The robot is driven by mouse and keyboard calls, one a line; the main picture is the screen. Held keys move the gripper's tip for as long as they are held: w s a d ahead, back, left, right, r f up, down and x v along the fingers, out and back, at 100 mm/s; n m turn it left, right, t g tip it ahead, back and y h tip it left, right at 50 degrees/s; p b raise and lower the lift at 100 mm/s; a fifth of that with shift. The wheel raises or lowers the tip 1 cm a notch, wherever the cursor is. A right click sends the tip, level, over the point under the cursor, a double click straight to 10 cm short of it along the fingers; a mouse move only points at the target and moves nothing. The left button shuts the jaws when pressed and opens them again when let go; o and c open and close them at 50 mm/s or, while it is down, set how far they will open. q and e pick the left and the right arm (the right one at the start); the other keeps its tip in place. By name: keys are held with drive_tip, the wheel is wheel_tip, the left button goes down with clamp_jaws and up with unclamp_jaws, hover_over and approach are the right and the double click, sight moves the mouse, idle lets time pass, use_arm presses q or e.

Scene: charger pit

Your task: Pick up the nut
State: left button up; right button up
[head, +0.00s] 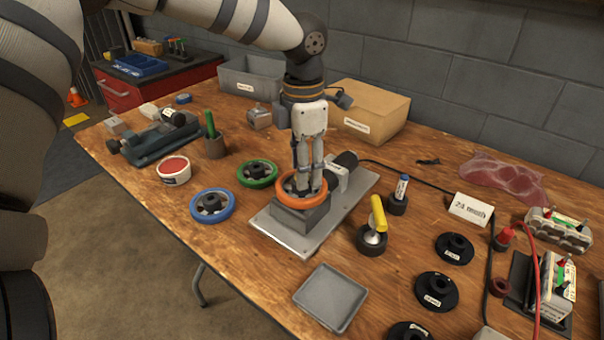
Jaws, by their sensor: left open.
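My left gripper (304,188) points straight down over the orange wheel (302,203), with its fingertips at the wheel's dark hub. It is open, its two fingers close to each other. The orange wheel lies flat on a grey block on a metal base plate (269,220). I cannot make out a separate nut; the hub's middle is largely hidden by the fingers. Whether the fingers touch anything there cannot be told. My right gripper is not in view.
A green wheel (257,174) and a blue wheel (213,206) lie left of the plate. A yellow-handled tool (378,216) stands in a black holder to the right. An empty grey tray (330,297) lies in front. A cardboard box (375,113) stands behind.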

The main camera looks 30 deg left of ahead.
use_arm(q)
clamp_jaws()
drive_tip(key=shift+r, duration=0.3)
wheel_tip(320, 180, up, 3)
drive_tip(key=s+d+r+p, duration=0.2)
drive_tip(key=s+d+r, duration=0.5)
drive_tip(key=s, duration=0.5)
wheel_tip(320, 180, up, 2)
drive_tip(key=shift+d+r, duration=0.2)
drive_tip(key=shift+d, duration=0.05)
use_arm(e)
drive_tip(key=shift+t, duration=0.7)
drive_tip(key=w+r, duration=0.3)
